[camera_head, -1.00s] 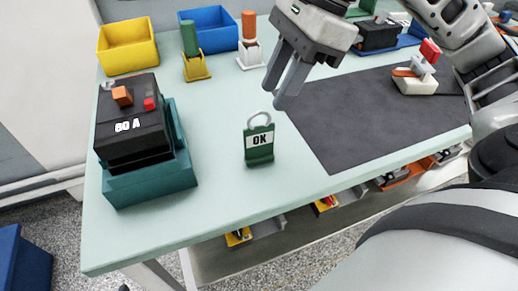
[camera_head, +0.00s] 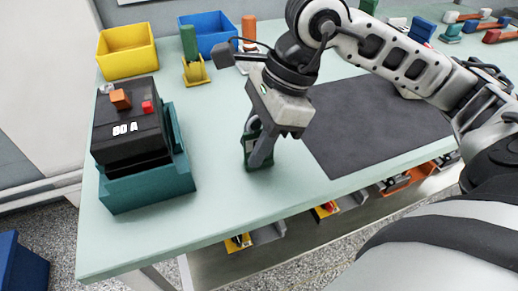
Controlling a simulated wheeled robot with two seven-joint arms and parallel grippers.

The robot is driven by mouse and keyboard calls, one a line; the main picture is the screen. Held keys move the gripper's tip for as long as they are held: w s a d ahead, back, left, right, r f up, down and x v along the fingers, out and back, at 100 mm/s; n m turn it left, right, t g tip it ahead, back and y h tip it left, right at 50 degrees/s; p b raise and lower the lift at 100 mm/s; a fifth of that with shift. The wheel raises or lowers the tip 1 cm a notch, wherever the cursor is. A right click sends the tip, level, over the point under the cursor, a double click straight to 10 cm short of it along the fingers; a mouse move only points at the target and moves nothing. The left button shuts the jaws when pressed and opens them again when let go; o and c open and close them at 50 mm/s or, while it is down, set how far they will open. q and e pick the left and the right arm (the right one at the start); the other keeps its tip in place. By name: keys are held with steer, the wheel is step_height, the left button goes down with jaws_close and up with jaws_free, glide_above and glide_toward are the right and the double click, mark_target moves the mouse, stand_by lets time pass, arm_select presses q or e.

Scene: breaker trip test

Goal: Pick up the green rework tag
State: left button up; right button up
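The green tag (camera_head: 249,150) stands upright on the pale green table. It is partly hidden behind my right gripper; a moment ago it showed a white "OK" label and a grey loop on top. My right gripper (camera_head: 257,148) reaches down over the tag, with one finger across its front. The other finger is mostly hidden, so I cannot tell whether the fingers are shut on the tag. My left gripper is not in view.
A black "60 A" breaker (camera_head: 130,129) sits in a teal holder (camera_head: 150,190) to the left. A yellow bin (camera_head: 127,50) and a blue bin (camera_head: 208,32) stand behind. A dark mat (camera_head: 375,125) lies to the right. The table's front edge is near the tag.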

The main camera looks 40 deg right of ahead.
jaws_close()
steer(key=shift+r, duration=0.1)
